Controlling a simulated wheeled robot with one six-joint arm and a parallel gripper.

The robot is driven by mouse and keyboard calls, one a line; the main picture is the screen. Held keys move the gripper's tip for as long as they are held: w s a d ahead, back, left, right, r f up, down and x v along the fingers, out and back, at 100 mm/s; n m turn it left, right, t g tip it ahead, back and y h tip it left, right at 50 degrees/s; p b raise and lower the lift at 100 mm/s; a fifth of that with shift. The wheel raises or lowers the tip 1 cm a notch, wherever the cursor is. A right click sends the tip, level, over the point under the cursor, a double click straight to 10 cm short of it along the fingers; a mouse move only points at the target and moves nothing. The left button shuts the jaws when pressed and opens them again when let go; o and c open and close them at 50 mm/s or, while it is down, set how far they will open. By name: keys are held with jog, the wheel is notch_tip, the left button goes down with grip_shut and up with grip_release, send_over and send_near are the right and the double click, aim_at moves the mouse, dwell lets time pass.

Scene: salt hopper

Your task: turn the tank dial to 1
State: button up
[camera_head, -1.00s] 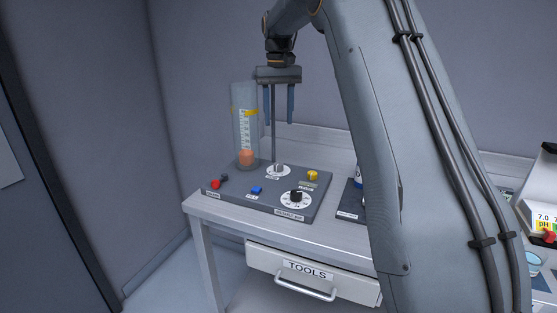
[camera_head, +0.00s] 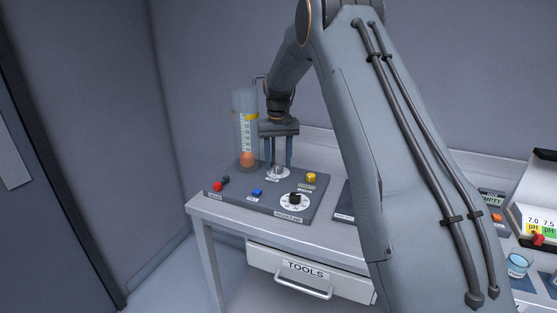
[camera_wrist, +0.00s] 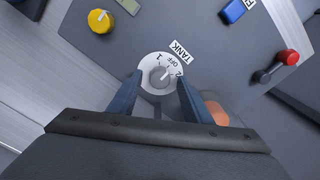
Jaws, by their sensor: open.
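The tank dial (camera_wrist: 162,75) is a grey knob on a white round plate marked 1, OFF and 2, with a TANK label beside it in the wrist view. I cannot tell for sure which mark its pointer faces. In the head view the dial (camera_head: 278,171) sits near the back of the dark panel. My gripper (camera_head: 278,163) is open and points down over it. In the wrist view its blue fingers (camera_wrist: 158,92) stand on either side of the knob, with a gap to each side. Whether they reach down to its height is unclear.
A clear tank (camera_head: 246,125) with an orange ball stands close left of my gripper. The panel (camera_head: 232,190) also carries a yellow knob (camera_head: 311,178), a blue button (camera_head: 257,193), a red-ended lever (camera_head: 217,186) and a black dial (camera_head: 295,199). A TOOLS drawer (camera_head: 300,270) is below.

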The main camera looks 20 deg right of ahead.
jog(key=shift+f, duration=0.25)
jog(key=c, duration=1.1)
jog(key=shift+o, duration=0.2)
jog(key=n, duration=0.4)
jog(key=shift+n+b, duration=0.3)
jog(key=shift+n, duration=2.2)
jog(key=shift+r, duration=0.1)
